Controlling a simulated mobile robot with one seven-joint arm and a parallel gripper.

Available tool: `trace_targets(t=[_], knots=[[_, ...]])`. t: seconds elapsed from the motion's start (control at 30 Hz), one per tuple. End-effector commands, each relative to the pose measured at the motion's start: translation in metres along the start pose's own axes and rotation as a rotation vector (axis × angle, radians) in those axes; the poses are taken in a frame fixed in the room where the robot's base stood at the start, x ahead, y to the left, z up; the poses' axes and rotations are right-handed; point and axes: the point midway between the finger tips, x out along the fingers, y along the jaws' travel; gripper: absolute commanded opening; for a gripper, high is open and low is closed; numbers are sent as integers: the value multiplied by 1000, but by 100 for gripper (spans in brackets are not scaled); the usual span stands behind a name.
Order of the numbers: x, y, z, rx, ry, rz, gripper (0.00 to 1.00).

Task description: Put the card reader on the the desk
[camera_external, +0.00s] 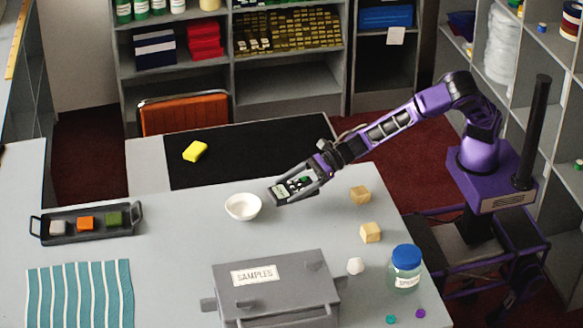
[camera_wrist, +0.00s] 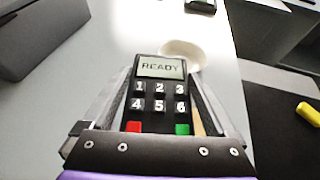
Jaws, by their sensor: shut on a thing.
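The card reader (camera_external: 279,191) is a dark keypad block with a small screen. In the wrist view the card reader (camera_wrist: 160,88) shows "READY", number keys, and a red and a green key. My gripper (camera_external: 297,185) is shut on it, with one finger along each side, and it also shows in the wrist view (camera_wrist: 160,100). The grey desk (camera_external: 180,275) lies below. The reader is over the desk just right of the white bowl; I cannot tell how high it is or whether it touches. The reader's lower end is hidden by my gripper.
The white bowl (camera_external: 243,207) is close by. A yellow block (camera_external: 195,151) lies on a black mat (camera_external: 270,145). A grey SAMPLES box (camera_external: 275,285), a blue-lidded jar (camera_external: 405,268) and a dark tray (camera_external: 60,238) stand around.

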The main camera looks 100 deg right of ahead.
Motion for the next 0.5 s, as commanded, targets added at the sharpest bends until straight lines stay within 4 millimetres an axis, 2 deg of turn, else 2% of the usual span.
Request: trace_targets(t=[0.03,0.2,0.33,0.5], knots=[[-22,-16,4,16,-2,-33,4],[-74,-58,6,55,0,-126,4],[-95,-74,7,70,0,-166,4],[-101,-81,2,75,2,-184,4]])
